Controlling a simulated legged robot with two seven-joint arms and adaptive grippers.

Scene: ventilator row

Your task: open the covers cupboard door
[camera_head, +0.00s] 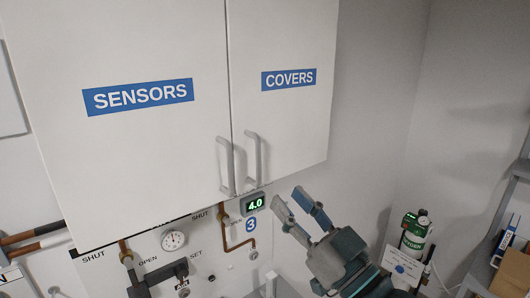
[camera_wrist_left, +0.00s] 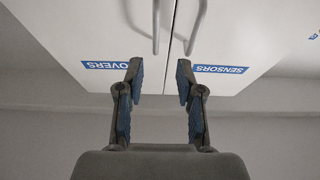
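The covers cupboard door (camera_head: 285,110) is white, bears a blue COVERS label and looks shut. Its vertical grey bar handle (camera_head: 254,160) is at the lower left of the door. My left gripper (camera_head: 292,199) is open and empty, below and to the right of that handle, apart from it. In the left wrist view, upside down, the open fingers (camera_wrist_left: 159,68) point toward the covers handle (camera_wrist_left: 156,28), which shows beyond and between the fingertips. The right gripper is in neither view.
The sensors door (camera_head: 130,140) is beside it, with its own handle (camera_head: 226,166) close to the covers handle. Below are a 4.0 display (camera_head: 255,204), a gauge (camera_head: 173,240) and pipes. A green cylinder (camera_head: 414,234) and a shelf stand at the right.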

